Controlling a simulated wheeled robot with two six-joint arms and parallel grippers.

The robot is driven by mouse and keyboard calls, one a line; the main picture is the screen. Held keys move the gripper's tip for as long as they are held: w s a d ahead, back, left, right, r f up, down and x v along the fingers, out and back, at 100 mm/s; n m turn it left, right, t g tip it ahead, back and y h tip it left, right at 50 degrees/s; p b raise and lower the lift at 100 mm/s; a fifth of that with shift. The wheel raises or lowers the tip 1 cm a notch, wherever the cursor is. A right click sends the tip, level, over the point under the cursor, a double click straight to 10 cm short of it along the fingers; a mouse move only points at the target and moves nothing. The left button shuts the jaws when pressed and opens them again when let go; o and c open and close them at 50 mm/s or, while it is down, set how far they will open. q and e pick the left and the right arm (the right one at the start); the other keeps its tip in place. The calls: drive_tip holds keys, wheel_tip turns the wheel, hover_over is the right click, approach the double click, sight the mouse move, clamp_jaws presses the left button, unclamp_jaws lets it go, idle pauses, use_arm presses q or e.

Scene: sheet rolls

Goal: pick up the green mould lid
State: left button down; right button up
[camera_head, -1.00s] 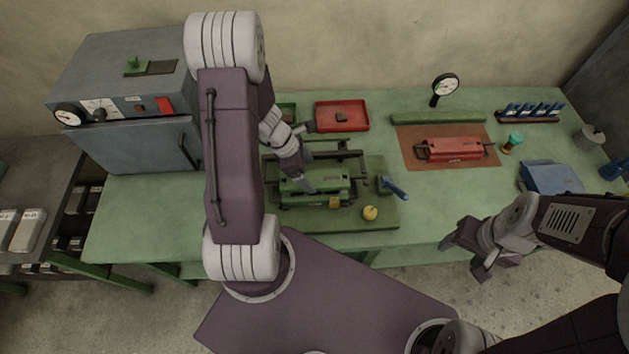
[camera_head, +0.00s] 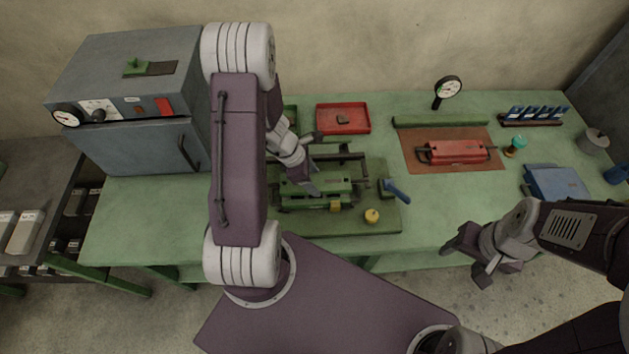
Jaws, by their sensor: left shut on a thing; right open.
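The green mould lid (camera_head: 330,187) lies on the green mould, on a dark green mat (camera_head: 385,222) in the middle of the bench. My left gripper (camera_head: 308,190) reaches down onto the lid from behind and is shut on it. The gripper and arm cover the lid's left part, and the exact grip point is hard to see. I cannot tell any gap between lid and mould body. My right gripper (camera_head: 468,258) is open and empty, in front of the bench's front edge at the right.
A blue-handled tool (camera_head: 397,191) and a yellow round piece (camera_head: 372,215) sit right of the mould. A dark rail frame (camera_head: 342,157) stands behind it. Further off are a red tray (camera_head: 343,118), a red mould (camera_head: 457,151) and a grey oven (camera_head: 140,140).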

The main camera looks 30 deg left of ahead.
sight(314, 181)
use_arm(q)
drive_tip(key=shift+w+r, duration=0.1)
drive_tip(key=shift+r, duration=0.4)
wheel_tip(314, 181, up, 4)
drive_tip(key=shift+f+p, duration=0.2)
drive_tip(key=shift+p, duration=0.85)
drive_tip(key=d+r+p, duration=0.1)
drive_tip(key=d+r, duration=0.5)
drive_tip(key=d, duration=0.5)
drive_tip(key=shift+w+d+r, duration=0.2)
drive_tip(key=shift+w+d, duration=0.05)
drive_tip(key=shift+d, duration=0.15)
